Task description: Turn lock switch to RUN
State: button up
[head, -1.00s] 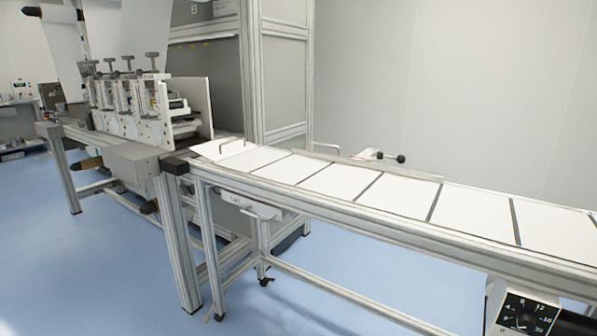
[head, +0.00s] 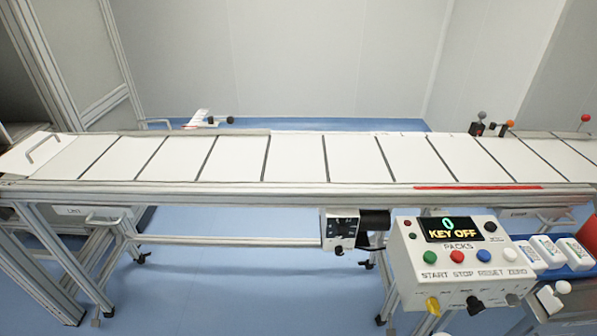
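The control panel (head: 452,262) is a pale box below the conveyor's front edge, right of centre in the head view. Its display (head: 452,229) reads "0" and "KEY OFF", with "PACKS" printed beneath. Green, red, blue and white buttons sit above the labels START, STOP, RESET and ZERO. A yellow knob (head: 433,305), a black knob (head: 475,304) and a white knob (head: 512,298) line the lower front. Their labels are too small to read, so I cannot tell which is the lock switch. A round black part (head: 490,226) sits right of the display. My gripper is not in view.
The conveyor (head: 240,160), with white panels, runs across the view above the panel. A smaller dial box (head: 341,230) hangs left of the panel. White packs lie on a blue holder (head: 580,262) to its right. Blue floor (head: 250,270) is open at lower centre.

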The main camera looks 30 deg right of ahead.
aim_at(432, 304)
jog(key=z, duration=1.2)
jog(key=k+j+u, duration=0.15)
jog(key=k+j, duration=0.25)
jog(key=k, duration=0.5)
